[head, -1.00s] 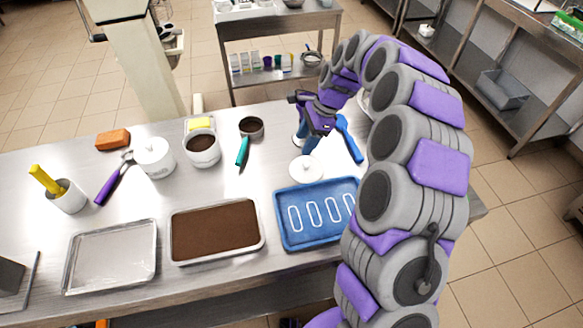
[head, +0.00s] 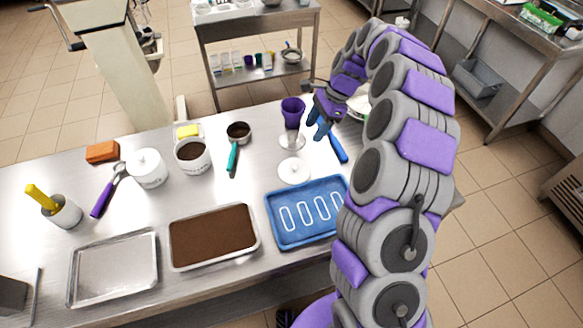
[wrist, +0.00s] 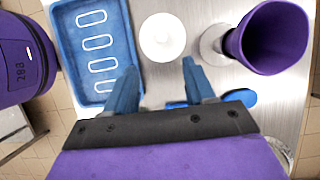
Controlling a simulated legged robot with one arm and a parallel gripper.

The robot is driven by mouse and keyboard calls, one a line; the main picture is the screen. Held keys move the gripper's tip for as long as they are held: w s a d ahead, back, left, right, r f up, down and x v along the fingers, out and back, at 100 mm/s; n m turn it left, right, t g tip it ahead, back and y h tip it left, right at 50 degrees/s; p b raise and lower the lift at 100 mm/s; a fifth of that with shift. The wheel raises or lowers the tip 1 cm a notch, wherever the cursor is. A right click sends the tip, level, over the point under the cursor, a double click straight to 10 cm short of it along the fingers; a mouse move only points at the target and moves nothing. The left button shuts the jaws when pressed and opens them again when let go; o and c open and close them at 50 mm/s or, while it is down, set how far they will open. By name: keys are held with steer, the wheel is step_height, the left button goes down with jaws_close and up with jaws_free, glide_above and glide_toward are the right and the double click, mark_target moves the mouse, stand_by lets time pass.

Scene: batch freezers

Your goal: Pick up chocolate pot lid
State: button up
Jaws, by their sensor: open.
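The white round lid (head: 293,171) with a small knob lies on the steel table, just behind the blue tray. It also shows in the wrist view (wrist: 162,37), beyond my fingertips and roughly between their lines. The open white pot of chocolate (head: 193,155) stands to the left of it. My gripper (head: 319,129) is open and empty, behind and to the right of the lid, apart from it. Its two blue fingers (wrist: 158,68) show in the wrist view with nothing between the tips.
A purple cup (head: 292,112) on a pale round base stands behind the lid. A blue-handled tool (head: 338,148) lies to the right. The blue tray (head: 273,222) with white loops is in front. A lidded white pot (head: 147,170) and brown-filled tray (head: 212,236) are left.

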steer(key=b, duration=0.2)
glide_toward(294, 166)
steer(key=x, duration=0.2)
steer(key=shift+s+a+f, duration=0.15)
steer(key=shift+s+f, duration=0.05)
steer(key=shift+f, duration=0.15)
steer(key=shift+a+f, duration=0.4)
steer(key=shift+f, duration=0.05)
steer(key=shift+w+d+b+x, duration=0.1)
steer(key=shift+b+x, duration=0.15)
steer(key=shift+x, duration=0.5)
steer(key=shift+w+d+b+x, duration=0.15)
steer(key=shift+b+x, duration=0.15)
steer(key=shift+x, duration=0.5)
steer(key=shift+w+d+b+x, duration=0.1)
steer(key=shift+b+x, duration=0.15)
steer(key=shift+x, duration=0.5)
steer(key=shift+s+f, duration=0.15)
steer(key=shift+s, duration=0.05)
steer(key=shift+c, duration=0.3)
steer(key=shift+a, duration=0.1)
steer(key=c, duration=0.3)
jaws_close()
